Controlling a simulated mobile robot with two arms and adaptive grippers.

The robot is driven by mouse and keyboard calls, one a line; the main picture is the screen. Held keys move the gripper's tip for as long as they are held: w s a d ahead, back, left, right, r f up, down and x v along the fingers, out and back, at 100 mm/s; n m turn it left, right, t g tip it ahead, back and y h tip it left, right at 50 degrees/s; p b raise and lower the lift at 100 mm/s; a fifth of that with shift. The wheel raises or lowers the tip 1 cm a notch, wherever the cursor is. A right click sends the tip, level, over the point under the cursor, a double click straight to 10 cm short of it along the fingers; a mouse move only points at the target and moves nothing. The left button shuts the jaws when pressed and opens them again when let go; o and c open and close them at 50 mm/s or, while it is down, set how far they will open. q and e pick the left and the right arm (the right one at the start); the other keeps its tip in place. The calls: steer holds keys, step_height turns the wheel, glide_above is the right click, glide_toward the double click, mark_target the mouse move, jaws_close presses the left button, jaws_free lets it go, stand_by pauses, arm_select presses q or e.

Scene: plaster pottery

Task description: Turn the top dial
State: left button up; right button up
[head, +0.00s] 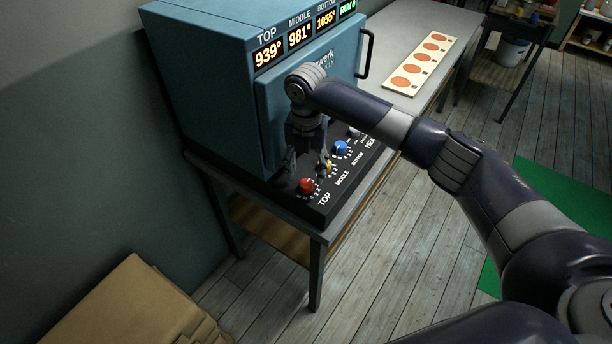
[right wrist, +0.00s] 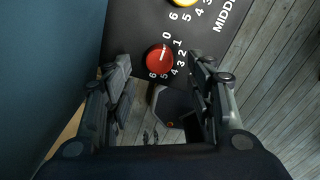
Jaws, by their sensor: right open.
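The top dial (head: 306,185) is a red knob at the near end of the kiln's black control panel (head: 319,208), beside the label TOP. In the right wrist view the red dial (right wrist: 159,60) has a white mark that appears to point toward 0. My right gripper (head: 306,165) points down at the panel, open, near the dial. In the right wrist view its two fingers (right wrist: 160,68) are spread to the left and right of the dial, with gaps on both sides. I cannot tell whether the tips are level with it. My left gripper is not in view.
The yellow middle dial (head: 325,168) and blue bottom dial (head: 341,147) sit farther along the panel. The blue kiln (head: 205,85) rises close behind, with a black door handle (head: 366,55) and displays reading 939°, 981° and 1055°. A board with orange discs (head: 420,64) lies beyond.

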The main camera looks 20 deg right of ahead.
mark_target(306, 183)
steer(key=shift+f+p, duration=0.35)
steer(key=shift+f, duration=1.85)
steer(key=shift+c, duration=0.5)
steer(key=c, duration=1)
